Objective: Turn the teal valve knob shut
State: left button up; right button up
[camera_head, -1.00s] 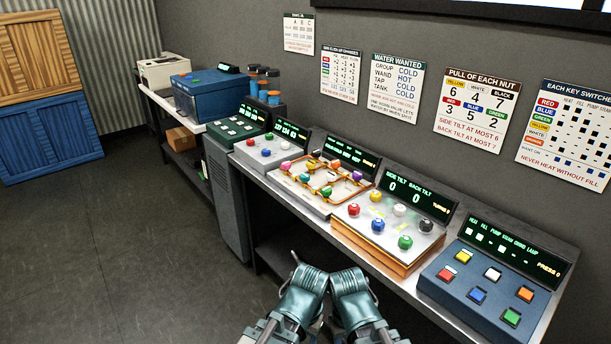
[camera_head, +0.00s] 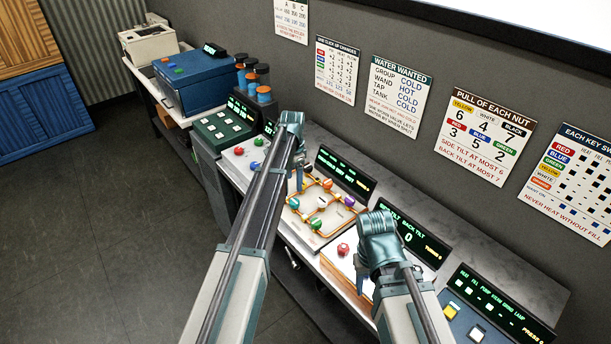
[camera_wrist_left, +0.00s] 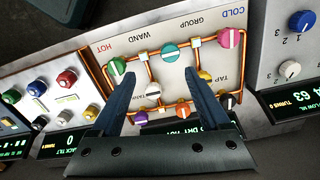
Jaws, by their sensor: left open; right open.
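The valve panel carries several coloured knobs on orange pipes. The teal valve knob (camera_head: 294,203) sits on its near edge; it also shows in the left wrist view (camera_wrist_left: 170,49), with a pale bar across its face. My left gripper (camera_head: 299,182) points down above the panel. In the left wrist view my left gripper (camera_wrist_left: 159,76) is open and empty, its fingertips apart on either side of the teal knob's line, with the knob a little beyond them. Contact cannot be told. My right gripper (camera_head: 363,285) is open over the tilt panel, its fingers partly hidden.
Neighbouring knobs are close: green (camera_wrist_left: 117,66), pink (camera_wrist_left: 229,38), white (camera_wrist_left: 153,90) and yellow (camera_wrist_left: 205,75). The key-switch panel (camera_head: 455,325) stands at the right. A green button box (camera_head: 222,130) and blue machine (camera_head: 190,80) stand at the left.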

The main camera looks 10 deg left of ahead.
aim_at(294, 201)
pick_arm(q)
jog(key=f+b, duration=0.4)
jog(key=w+f+b, duration=0.1)
jog(key=f+b, duration=0.3)
jog(key=b, duration=0.1)
jog(key=w+f+b, duration=0.1)
jog(key=f+b, duration=0.3)
jog(key=f, duration=0.1)
jog(key=shift+a+b, duration=0.4)
pick_arm(e)
notch_tip(294, 201, down, 13)
jog(key=shift+w, duration=0.35)
jog(key=shift+d, duration=0.1)
pick_arm(q)
grip_shut()
